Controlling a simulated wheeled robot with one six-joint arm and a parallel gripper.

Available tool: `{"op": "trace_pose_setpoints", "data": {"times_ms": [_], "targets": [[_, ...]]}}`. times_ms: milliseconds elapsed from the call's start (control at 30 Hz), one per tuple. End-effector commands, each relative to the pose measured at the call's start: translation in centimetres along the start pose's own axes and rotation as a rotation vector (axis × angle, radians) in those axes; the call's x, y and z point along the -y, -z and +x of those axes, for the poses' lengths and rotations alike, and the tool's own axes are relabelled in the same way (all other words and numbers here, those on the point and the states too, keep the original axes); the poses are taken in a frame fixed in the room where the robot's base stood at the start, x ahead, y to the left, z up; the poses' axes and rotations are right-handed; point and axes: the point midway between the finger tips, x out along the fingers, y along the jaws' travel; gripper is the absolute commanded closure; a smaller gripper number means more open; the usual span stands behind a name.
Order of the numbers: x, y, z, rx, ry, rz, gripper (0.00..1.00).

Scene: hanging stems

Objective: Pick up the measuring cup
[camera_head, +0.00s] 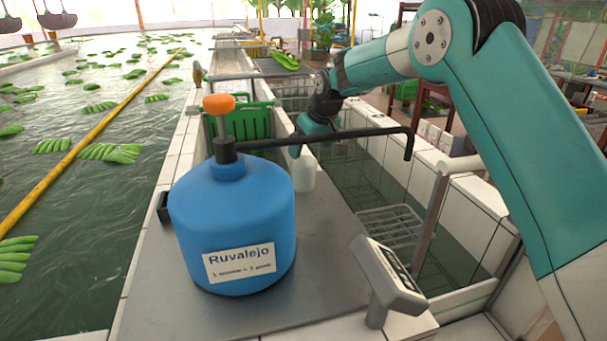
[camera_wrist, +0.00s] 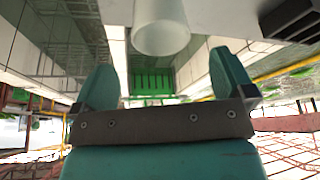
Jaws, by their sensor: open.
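The measuring cup (camera_head: 304,172) is a plain whitish cup standing on the grey metal counter, just behind and right of the blue jug; its left side is partly hidden by the jug. It also shows in the wrist view as a pale cylinder (camera_wrist: 160,28) at the top middle, beyond the fingertips. My gripper (camera_head: 308,138) is above and close to the cup in the head view, partly hidden by the jug's black spout. In the wrist view my gripper's two teal fingers (camera_wrist: 165,75) are wide apart with nothing between them.
The blue jug (camera_head: 232,225) with an orange pump top (camera_head: 219,104) and a long black spout (camera_head: 340,136) stands in front. A grey scale display (camera_head: 388,278) is at front right. A green crate (camera_head: 240,121) is behind. Water tanks flank the counter.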

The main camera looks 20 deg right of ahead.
Motion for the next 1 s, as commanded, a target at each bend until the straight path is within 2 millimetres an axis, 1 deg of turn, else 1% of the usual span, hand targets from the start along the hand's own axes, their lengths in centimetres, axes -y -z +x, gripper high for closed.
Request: {"op": "trace_pose_setpoints", "data": {"times_ms": [33,100,200,400,600,700,800,967,1000], "targets": [[0.0,0.0,0.9,0.004,0.001,0.000,0.00],[0.1,0.0,2.2,0.003,0.001,0.000,0.00],[0.1,0.1,3.4,0.001,0.000,-0.001,0.00],[0.1,0.2,4.7,0.001,0.001,-0.002,0.00],[0.1,0.5,7.6,0.002,0.001,-0.002,0.00],[0.1,0.5,8.7,0.000,0.001,-0.001,0.00],[0.0,0.4,9.2,-0.001,0.000,-0.001,0.00],[0.0,0.4,9.2,-0.001,0.000,-0.001,0.00],[0.0,0.4,9.2,-0.001,0.000,-0.001,0.02]]}}
